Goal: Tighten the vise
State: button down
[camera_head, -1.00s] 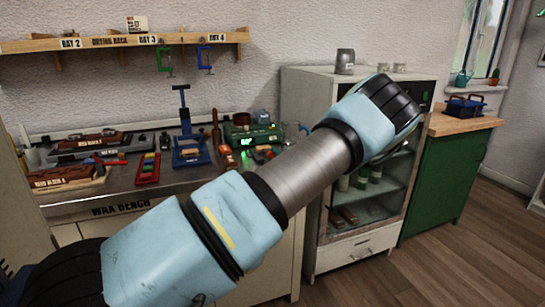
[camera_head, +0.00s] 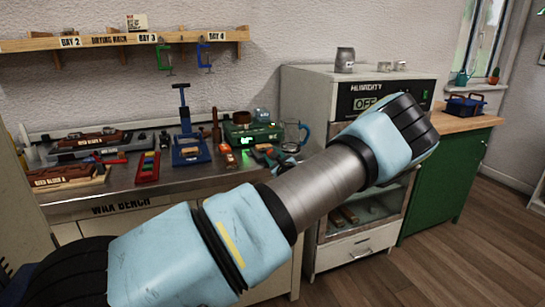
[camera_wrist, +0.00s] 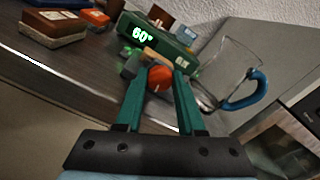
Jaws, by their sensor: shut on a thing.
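My gripper (camera_wrist: 160,88) has two teal fingers in the wrist view, closed around a rounded orange-red knob (camera_wrist: 160,77). The knob sits between the fingertips, in front of the green heater box. A small grey block (camera_wrist: 131,66) beside the knob, at its left, may be part of the vise; the fingers hide much of it. In the head view my arm crosses the picture, and the hand is small and partly hidden at the right end of the bench.
A green box with a lit display (camera_head: 252,133) stands behind the gripper. A glass jug with a blue handle (camera_wrist: 236,72) is close at the gripper's right. Wooden-looking blocks (camera_wrist: 55,27) lie left. The wax bench (camera_head: 122,206) adjoins a humidity cabinet (camera_head: 345,245).

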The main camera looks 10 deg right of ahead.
jog(key=c, duration=0.5)
grip_release()
jog(key=s+b, duration=0.1)
jog(key=s, duration=0.2)
jog(key=s+d, duration=0.1)
jog(key=s, duration=0.3)
jog(key=s+b, duration=0.1)
jog(key=s, duration=0.2)
jog(key=shift+s+d+b, duration=0.15)
jog(key=shift+s+b, duration=0.15)
jog(key=shift+s, duration=0.1)
